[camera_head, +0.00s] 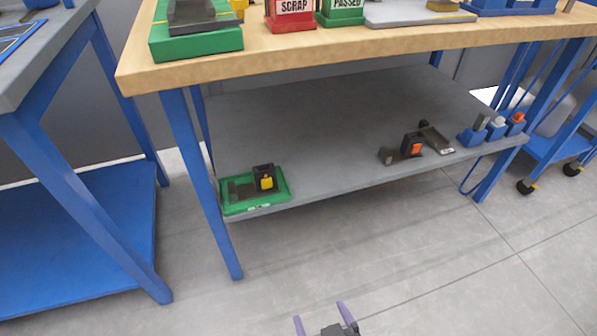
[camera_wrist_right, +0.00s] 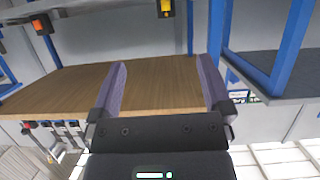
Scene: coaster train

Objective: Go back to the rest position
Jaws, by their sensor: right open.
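My right gripper (camera_head: 325,319) shows at the bottom edge of the head view, low in front of the workbench and over the grey floor. Its two purple fingers stand apart with nothing between them. In the right wrist view the same gripper (camera_wrist_right: 160,90) is open and empty, with a wooden surface (camera_wrist_right: 150,75) beyond the fingers and apart from them. My left gripper is in neither view.
The wooden bench top (camera_head: 330,48) carries a green tray (camera_head: 195,44), a red SCRAP box (camera_head: 291,22) and a green PASSED box (camera_head: 343,18). The lower grey shelf (camera_head: 310,140) holds another green tray (camera_head: 282,188). A blue-framed table (camera_head: 60,178) stands left. The front floor is clear.

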